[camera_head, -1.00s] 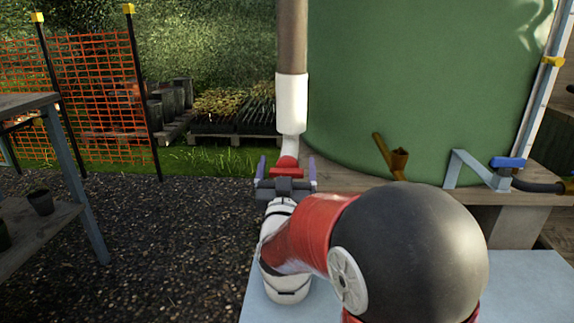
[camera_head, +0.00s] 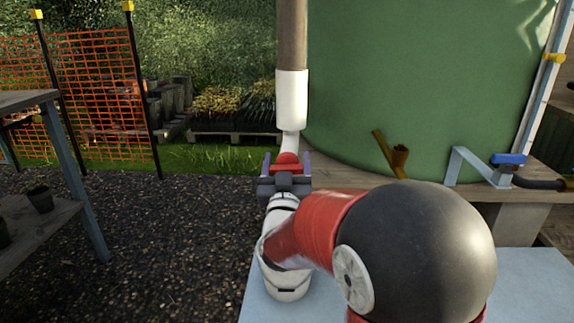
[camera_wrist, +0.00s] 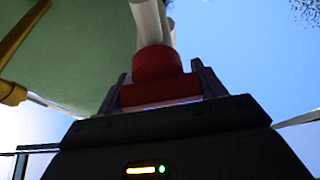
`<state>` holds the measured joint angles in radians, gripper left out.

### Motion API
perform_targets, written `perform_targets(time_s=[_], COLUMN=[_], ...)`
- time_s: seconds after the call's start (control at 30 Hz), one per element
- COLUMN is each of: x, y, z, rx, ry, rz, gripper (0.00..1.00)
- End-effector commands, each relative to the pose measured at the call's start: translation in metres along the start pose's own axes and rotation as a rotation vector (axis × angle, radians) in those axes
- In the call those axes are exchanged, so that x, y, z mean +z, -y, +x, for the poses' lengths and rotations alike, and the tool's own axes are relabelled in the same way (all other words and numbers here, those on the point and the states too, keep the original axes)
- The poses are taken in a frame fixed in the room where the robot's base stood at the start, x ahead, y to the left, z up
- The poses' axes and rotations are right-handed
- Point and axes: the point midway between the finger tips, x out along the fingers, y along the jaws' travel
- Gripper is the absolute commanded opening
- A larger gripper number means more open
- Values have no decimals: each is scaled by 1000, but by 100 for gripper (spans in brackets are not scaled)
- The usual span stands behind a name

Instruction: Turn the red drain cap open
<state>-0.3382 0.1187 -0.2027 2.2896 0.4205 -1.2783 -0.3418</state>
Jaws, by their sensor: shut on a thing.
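The red drain cap (camera_head: 287,160) sits at the lower end of a white pipe fitting (camera_head: 291,100) on a brown downpipe. In the wrist view the red cap (camera_wrist: 156,66) has a round part with a wider red bar (camera_wrist: 160,92) below it. My gripper (camera_head: 286,168) is at the cap, with one finger on each side of the bar. In the wrist view my gripper (camera_wrist: 161,90) is shut on the bar. The far side of the cap is hidden.
A large green tank (camera_head: 420,80) stands right of the pipe on a wooden stand (camera_head: 440,190). A shelf (camera_head: 30,210) stands at left, with open gravel (camera_head: 170,250) between.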

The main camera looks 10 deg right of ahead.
Motion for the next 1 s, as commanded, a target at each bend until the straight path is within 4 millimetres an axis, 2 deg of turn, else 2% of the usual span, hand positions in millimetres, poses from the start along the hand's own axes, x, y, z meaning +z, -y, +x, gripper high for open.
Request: perform_targets(time_s=[0.27, 1.0], x=[2, 4], y=[1, 6], z=[-2, -2], rx=[-72, -339], ry=[-2, -2], rz=[-176, -824], gripper=[46, 46])
